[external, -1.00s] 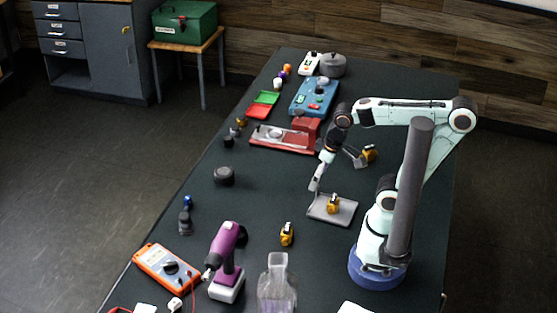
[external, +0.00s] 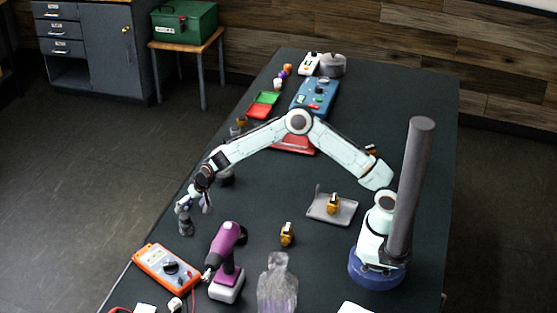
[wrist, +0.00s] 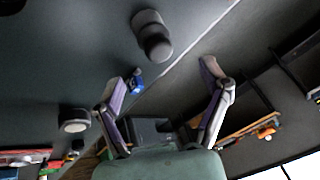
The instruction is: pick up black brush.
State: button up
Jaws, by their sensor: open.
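A dark stubby object with a rounded base and narrower knob (external: 186,222) stands near the table's left edge; it also shows at the top of the wrist view (wrist: 152,35). It looks like the black brush, though bristles are not visible. A wider dark round piece (wrist: 73,120) sits apart at the left of the wrist view; in the external view my arm partly covers it. My gripper (external: 194,207) is open and empty above the left edge, just behind the knobbed object. In the wrist view, its fingers (wrist: 163,75) are spread apart, with the knobbed object beyond their tips.
A small blue item (wrist: 136,80) lies near the knobbed object. An orange multimeter (external: 166,267) and a purple drill (external: 228,257) stand in front. A grey tray (external: 348,212) is right of centre. Table (external: 268,190) between the arm and tray is clear.

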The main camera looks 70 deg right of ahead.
aim_at(187, 216)
jog(key=x, duration=0.7)
jog(key=shift+s+d+f, duration=0.15)
jog(key=shift+s+f, duration=0.05)
jog(key=c, duration=1.3)
